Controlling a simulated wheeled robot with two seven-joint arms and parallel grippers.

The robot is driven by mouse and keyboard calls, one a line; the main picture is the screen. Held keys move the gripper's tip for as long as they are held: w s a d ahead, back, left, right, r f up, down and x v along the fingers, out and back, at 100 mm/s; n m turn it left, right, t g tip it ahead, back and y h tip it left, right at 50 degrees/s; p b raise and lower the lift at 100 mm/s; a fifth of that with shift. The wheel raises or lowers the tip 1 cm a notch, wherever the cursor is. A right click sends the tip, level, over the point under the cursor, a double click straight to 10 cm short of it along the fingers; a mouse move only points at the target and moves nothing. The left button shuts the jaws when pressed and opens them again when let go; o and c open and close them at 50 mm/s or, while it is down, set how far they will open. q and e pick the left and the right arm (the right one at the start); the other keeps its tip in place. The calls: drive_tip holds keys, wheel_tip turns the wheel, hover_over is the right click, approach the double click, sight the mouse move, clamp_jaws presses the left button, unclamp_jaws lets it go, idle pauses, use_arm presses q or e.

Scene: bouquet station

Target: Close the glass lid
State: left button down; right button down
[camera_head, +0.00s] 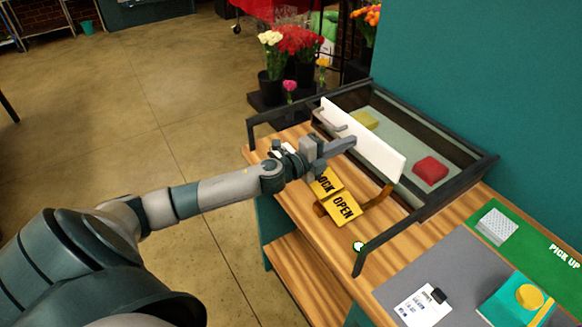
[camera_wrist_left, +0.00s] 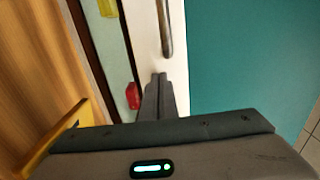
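The display case (camera_head: 455,195) is a long dark-framed box on the wooden counter, and I can see into it. A white panel (camera_head: 365,140) with a metal handle (camera_head: 332,118) stands along its near side. The panel (camera_wrist_left: 142,30) and handle (camera_wrist_left: 166,30) also show in the left wrist view. The clear glass of the lid is hard to make out. My left gripper (camera_head: 353,141) is beside the panel's near face, its fingers together and empty. In the left wrist view the fingertips (camera_wrist_left: 159,77) are below the handle, apart from it. My right gripper is out of view.
A yellow block (camera_head: 364,120) and red block (camera_head: 431,170) lie inside the case. A yellow lock/open sign (camera_head: 335,197) is on the counter below my gripper. A grey mat (camera_head: 400,290) is at right; flowers (camera_head: 290,50) stand behind. A teal wall (camera_head: 500,80) bounds the far side.

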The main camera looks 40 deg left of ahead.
use_arm(q)
drive_tip(key=shift+w+d+r, duration=0.2)
drive_tip(key=shift+w, duration=0.35)
drive_tip(key=shift+w+d+r, duration=0.15)
drive_tip(key=shift+w, duration=0.35)
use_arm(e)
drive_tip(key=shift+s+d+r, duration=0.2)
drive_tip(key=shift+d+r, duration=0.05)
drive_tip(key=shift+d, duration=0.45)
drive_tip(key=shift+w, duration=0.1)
